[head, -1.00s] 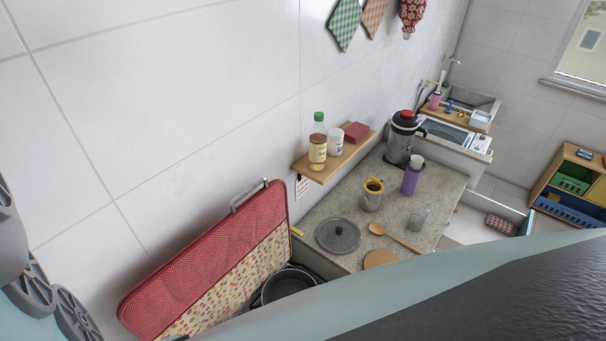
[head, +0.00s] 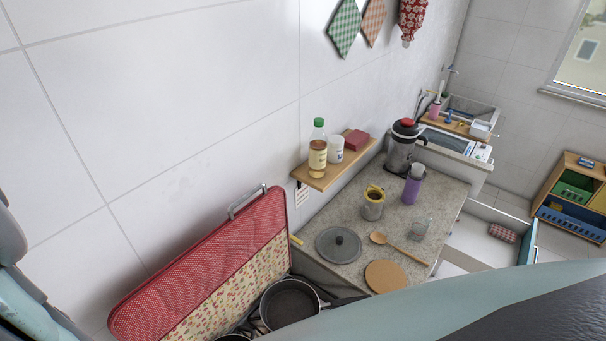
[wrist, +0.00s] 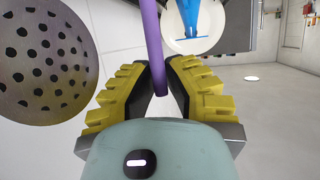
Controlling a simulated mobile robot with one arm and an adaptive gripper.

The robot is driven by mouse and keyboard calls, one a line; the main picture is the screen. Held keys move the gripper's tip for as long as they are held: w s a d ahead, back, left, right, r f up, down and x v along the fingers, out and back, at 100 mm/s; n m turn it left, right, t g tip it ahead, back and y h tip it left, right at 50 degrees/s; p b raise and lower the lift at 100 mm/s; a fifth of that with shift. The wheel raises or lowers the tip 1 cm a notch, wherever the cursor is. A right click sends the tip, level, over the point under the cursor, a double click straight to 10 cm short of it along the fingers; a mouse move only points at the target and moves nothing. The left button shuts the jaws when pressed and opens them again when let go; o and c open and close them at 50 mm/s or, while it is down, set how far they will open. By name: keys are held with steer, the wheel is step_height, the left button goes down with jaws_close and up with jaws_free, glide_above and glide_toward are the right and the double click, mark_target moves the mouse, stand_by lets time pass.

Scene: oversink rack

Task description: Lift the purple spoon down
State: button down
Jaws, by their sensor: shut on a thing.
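The purple spoon (wrist: 154,45) shows in the wrist view as a long purple handle running up from between my fingers and out of the top of the frame. Its far end is out of view. My gripper (wrist: 158,92) is shut on the handle with its yellow ridged fingers on either side, near the handle's lower end. The spoon and my gripper do not show in the head view.
In the wrist view, a perforated metal disc (wrist: 45,55) hangs close at left, and a white plate (wrist: 190,28) with a blue utensil is behind. The head view shows a counter (head: 345,262) with a lid (head: 339,245), a wooden spoon (head: 395,246) and a pan (head: 290,303).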

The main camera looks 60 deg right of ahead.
steer(key=shift+r+b, duration=2.45)
steer(key=shift+r, duration=3.1)
